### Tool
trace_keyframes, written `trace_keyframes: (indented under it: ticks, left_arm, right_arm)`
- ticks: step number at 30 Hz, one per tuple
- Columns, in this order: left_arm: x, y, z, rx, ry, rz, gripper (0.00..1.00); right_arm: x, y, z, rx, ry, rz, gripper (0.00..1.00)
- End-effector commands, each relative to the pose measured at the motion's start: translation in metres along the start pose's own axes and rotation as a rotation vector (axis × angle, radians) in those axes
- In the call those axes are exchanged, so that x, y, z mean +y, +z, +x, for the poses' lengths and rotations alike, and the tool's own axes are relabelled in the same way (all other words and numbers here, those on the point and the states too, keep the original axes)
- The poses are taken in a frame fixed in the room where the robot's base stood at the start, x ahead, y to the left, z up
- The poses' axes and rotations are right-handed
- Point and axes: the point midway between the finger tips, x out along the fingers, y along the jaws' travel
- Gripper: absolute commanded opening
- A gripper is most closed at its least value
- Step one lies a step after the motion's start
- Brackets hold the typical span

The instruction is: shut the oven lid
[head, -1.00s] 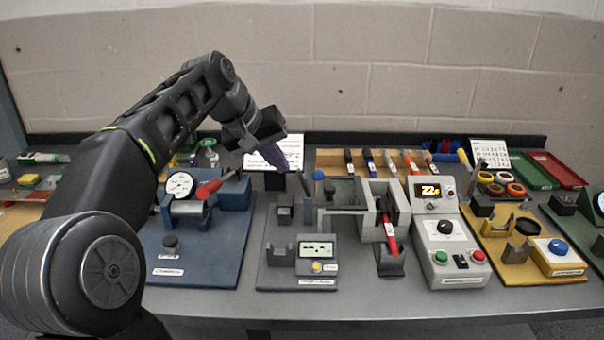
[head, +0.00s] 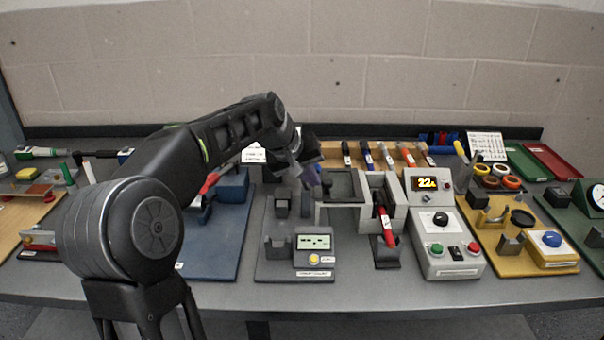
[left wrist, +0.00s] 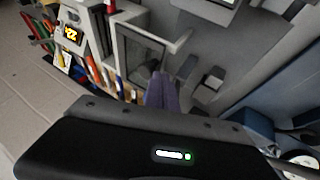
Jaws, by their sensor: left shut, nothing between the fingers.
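The oven looks to be the grey unit (head: 378,190) in the middle of the bench. A dark framed panel (head: 342,186), which looks like its lid, is at its left side; I cannot tell its exact angle. The panel also shows in the left wrist view (left wrist: 140,55). My left gripper (head: 311,177) is shut and empty, its purple fingertips just left of the panel. In the left wrist view the fingertips (left wrist: 160,88) are near the panel's edge; I cannot tell whether they touch. My right gripper is not in view.
A control box (head: 440,240) with a lit display stands right of the oven. A small meter (head: 314,243) is in front. Several coloured-handled tools stand in a wooden rack (head: 330,150) behind. A blue board (head: 225,235) lies left, partly behind my arm.

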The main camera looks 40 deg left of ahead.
Motion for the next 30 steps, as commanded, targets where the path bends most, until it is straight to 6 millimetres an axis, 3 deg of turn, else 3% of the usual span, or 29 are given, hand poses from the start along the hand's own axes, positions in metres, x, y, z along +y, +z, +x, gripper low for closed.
trace_keyframes:
  ticks: [11, 14, 24, 30]
  left_arm:
    - [0.004, 0.001, 0.001, -0.001, 0.001, 0.0, 0.0]
    - [0.018, 0.002, 0.006, -0.003, 0.002, 0.003, 0.0]
    - [0.091, 0.014, 0.036, -0.003, 0.002, 0.002, 0.0]
    - [0.099, 0.016, 0.041, 0.0, 0.002, 0.0, 0.0]
  right_arm:
    - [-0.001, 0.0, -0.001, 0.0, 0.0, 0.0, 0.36]
    - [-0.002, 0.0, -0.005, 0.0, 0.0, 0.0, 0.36]
    - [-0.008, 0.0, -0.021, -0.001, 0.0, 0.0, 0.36]
    - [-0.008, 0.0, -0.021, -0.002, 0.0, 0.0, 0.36]
